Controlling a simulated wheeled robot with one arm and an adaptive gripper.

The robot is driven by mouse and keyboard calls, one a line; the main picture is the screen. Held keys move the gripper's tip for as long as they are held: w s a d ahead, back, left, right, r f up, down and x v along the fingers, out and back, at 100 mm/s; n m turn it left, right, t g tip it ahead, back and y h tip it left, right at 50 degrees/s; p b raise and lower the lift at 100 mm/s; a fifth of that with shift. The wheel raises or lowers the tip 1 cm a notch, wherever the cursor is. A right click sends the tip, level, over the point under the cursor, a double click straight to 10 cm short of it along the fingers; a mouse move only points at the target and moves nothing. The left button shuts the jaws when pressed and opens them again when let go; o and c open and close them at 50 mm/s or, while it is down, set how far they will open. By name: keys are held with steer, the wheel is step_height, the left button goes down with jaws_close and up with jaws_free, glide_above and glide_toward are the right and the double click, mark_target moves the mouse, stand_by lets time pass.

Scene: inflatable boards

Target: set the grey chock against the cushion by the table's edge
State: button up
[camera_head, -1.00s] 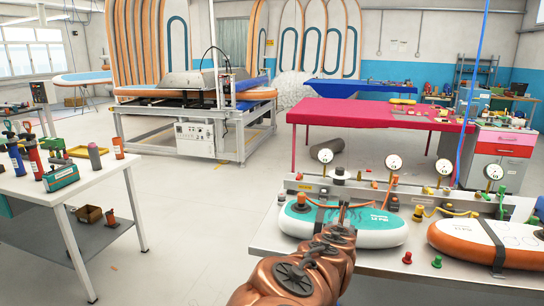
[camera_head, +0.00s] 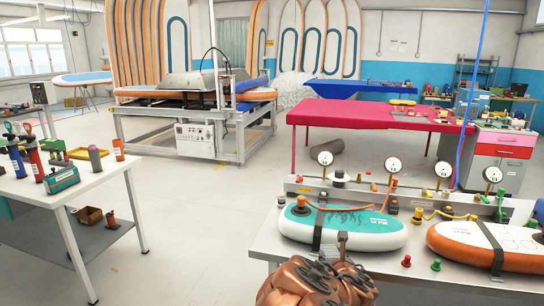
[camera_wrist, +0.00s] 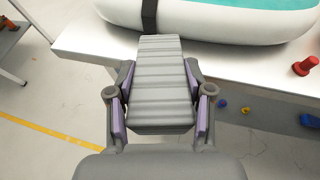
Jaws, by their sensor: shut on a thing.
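The grey chock (camera_wrist: 158,85) is a ridged wedge between the two purple-padded fingers of my gripper (camera_wrist: 160,105) in the wrist view. Its far end lies over the table's front edge, close to the cushion's dark strap. I cannot tell whether it touches the cushion or the tabletop. The cushion (camera_head: 375,231) is a teal and white inflatable with a dark strap, lying on the white table (camera_head: 385,264) near its front edge. It also shows in the wrist view (camera_wrist: 215,22). In the head view my copper arm hides most of the gripper and chock.
A red knob (camera_head: 407,261) and a green knob (camera_head: 436,264) stand on the table right of my arm. An orange and white cushion (camera_head: 470,244) lies further right. Gauges and hoses line the back. Open floor lies between this table and the left workbench (camera_head: 90,182).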

steer(key=shift+d+f, duration=0.15)
steer(key=shift+f, duration=0.15)
step_height(320, 180, up, 13)
steer(key=s+m+h, duration=0.2)
steer(key=m+h, duration=0.1)
steer(key=shift+s+r+g+h, duration=0.2)
steer(key=shift+s+g+h, duration=0.1)
steer(key=shift+s+h, duration=0.1)
steer(key=shift+w+f, duration=0.1)
steer(key=w+f+n+y, duration=0.1)
steer(key=f, duration=0.3)
steer(key=f+n+y, duration=0.1)
steer(key=f, duration=0.3)
steer(key=w+f+y, duration=0.1)
steer(key=f, duration=0.3)
steer(key=shift+w+n+y, duration=0.3)
steer(key=shift+n, duration=0.1)
steer(key=shift+f, duration=0.65)
